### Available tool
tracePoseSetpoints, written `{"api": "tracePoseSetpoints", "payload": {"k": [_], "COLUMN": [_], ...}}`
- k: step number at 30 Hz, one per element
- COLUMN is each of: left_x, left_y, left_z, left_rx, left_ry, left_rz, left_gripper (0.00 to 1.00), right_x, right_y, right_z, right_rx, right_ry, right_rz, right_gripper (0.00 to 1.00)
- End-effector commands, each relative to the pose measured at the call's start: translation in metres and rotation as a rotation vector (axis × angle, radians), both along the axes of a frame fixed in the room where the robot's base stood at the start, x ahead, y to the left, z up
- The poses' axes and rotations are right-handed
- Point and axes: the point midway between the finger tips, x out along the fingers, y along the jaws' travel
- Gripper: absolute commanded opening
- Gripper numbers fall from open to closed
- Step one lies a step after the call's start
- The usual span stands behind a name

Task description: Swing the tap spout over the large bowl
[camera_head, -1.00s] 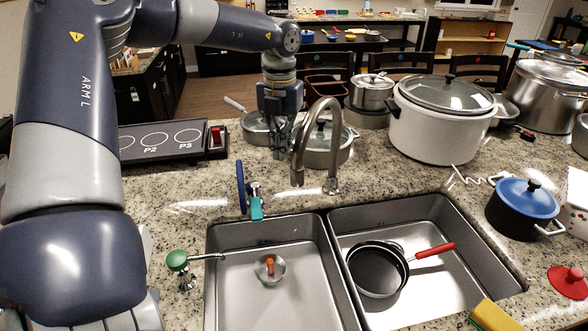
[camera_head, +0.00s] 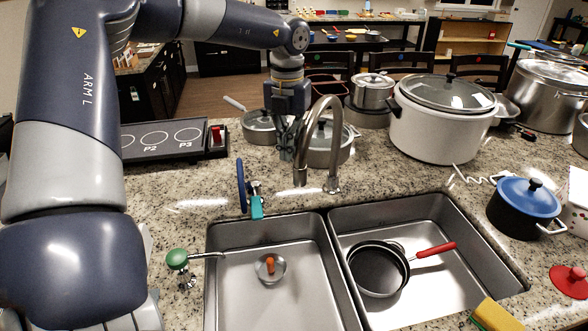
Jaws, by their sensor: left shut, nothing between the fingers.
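The silver tap has a curved gooseneck spout (camera_head: 312,125). Its base stands on the counter behind the two sink basins, and its open end hangs near the back edge of the left basin. My left gripper (camera_head: 288,153) is shut and empty, pointing down just left of the spout; I cannot tell whether it touches it. Nothing reads clearly as a large bowl. A dark round vessel (camera_head: 378,272) with a red handle sits in the right basin, perhaps over another round piece. My right gripper is out of view.
A blue-handled tool with a teal block (camera_head: 256,206) is at the left basin's back edge. The left basin (camera_head: 290,300) holds a small strainer.

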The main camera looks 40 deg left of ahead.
Motion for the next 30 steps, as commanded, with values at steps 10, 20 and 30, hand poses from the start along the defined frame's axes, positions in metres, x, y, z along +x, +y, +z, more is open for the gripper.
{"api": "tracePoseSetpoints", "payload": {"k": [10,20,30], "left_x": [0.009,0.01,0.025], "left_y": [-0.054,-0.062,-0.09], "left_z": [-0.002,0.0,0.0], "left_rx": [0.002,-0.001,-0.001], "left_ry": [-0.002,0.0,0.002], "left_rz": [-0.001,0.001,-0.001], "left_gripper": [0.0,0.0,0.0], "right_x": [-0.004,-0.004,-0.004], "right_y": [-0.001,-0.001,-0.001], "right_z": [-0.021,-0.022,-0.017], "right_rx": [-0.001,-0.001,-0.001], "right_ry": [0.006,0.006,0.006], "right_rz": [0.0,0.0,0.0], "right_gripper": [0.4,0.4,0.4]}}
